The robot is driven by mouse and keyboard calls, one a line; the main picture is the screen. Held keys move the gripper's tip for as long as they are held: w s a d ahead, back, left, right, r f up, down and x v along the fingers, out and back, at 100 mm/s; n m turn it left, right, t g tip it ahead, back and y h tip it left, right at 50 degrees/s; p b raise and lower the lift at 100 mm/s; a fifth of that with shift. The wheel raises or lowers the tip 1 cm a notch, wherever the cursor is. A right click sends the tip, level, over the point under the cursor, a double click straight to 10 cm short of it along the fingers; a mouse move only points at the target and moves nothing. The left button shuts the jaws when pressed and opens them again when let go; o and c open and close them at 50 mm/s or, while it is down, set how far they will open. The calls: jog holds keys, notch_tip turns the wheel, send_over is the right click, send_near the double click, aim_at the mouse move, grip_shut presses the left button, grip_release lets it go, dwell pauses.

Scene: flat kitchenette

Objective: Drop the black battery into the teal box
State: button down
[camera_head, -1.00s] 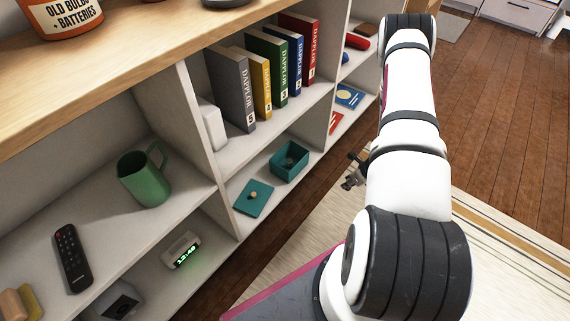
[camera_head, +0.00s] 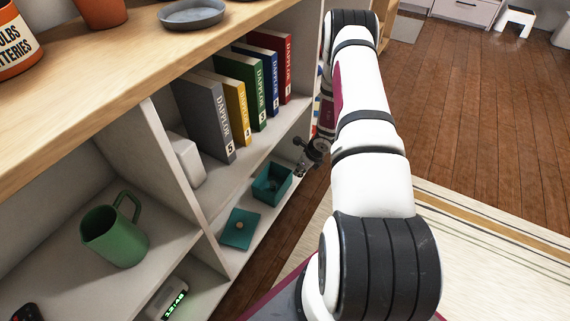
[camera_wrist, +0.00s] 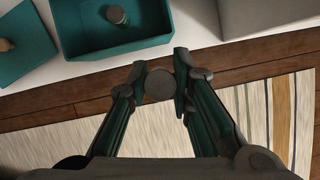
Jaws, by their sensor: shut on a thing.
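My gripper (camera_head: 314,150) is at the open side of the shelf unit, near the teal box (camera_head: 270,196). In the wrist view my gripper (camera_wrist: 159,78) is shut on a dark round-ended thing, the black battery (camera_wrist: 159,86), seen end on. The open teal box (camera_wrist: 118,48) lies ahead of the fingertips at upper left, and the battery is outside its near wall. A small greyish cylindrical thing (camera_wrist: 117,15) is inside the box. In the head view the held battery is too small to make out.
The teal lid (camera_head: 236,232) with a round knob lies beside the box on the lower shelf. Books (camera_head: 210,115) stand on the shelf above. A shelf divider rises beyond the box. Floor and striped rug (camera_head: 460,250) are open at right.

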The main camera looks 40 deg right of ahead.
jog(key=w, duration=0.7)
jog(key=shift+w+a+f+p, duration=0.15)
jog(key=shift+a+f+p, duration=0.15)
jog(key=shift+a, duration=0.15)
jog(key=shift+f+b, duration=0.4)
jog(key=shift+b, duration=0.05)
jog(key=shift+f, duration=0.2)
jog(key=c, duration=1.4)
grip_release()
jog(key=shift+c, duration=0.2)
jog(key=shift+r, duration=0.15)
